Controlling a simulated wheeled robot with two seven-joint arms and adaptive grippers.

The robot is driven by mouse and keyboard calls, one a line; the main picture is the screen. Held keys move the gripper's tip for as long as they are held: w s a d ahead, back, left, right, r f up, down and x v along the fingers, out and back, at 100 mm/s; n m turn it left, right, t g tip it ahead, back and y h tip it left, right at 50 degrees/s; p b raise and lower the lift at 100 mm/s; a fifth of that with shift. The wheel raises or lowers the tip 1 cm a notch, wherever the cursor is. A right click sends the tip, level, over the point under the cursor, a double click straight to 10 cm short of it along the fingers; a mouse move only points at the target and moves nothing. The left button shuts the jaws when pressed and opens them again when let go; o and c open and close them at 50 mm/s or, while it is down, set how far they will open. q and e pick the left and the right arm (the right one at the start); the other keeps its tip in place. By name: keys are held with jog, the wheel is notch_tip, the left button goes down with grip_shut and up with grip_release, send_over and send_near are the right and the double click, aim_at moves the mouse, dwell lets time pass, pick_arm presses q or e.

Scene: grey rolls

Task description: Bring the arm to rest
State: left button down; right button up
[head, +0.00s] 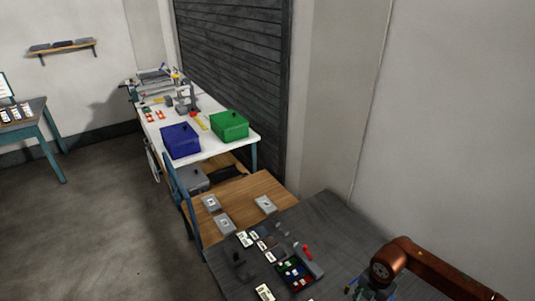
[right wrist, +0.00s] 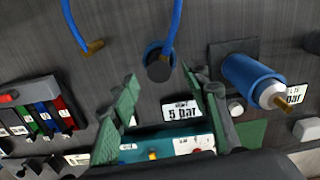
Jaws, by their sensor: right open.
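My right arm (head: 440,270), orange-brown, comes in from the lower right corner in the head view and reaches over the dark table. Its gripper (head: 372,289) is at the bottom edge, partly cut off. In the right wrist view the gripper (right wrist: 160,76) has its two green fingers spread apart, with nothing held between them. Past the fingertips is a dark round part with a blue rim (right wrist: 159,67), where a blue hose ends. I cannot tell whether the fingers touch anything. My left gripper is not in view.
The dark table (head: 335,215) carries a tray with coloured compartments (head: 296,272) and several white labels. In the wrist view a blue cylinder (right wrist: 246,76) with a brass tip lies right of the fingers. Bins stand farther back.

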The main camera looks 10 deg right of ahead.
notch_tip(320, 180, down, 5)
jog(key=shift+f, duration=0.1)
jog(key=shift+r+p, duration=0.3)
jog(key=shift+r, duration=0.15)
jog(key=shift+f, duration=0.15)
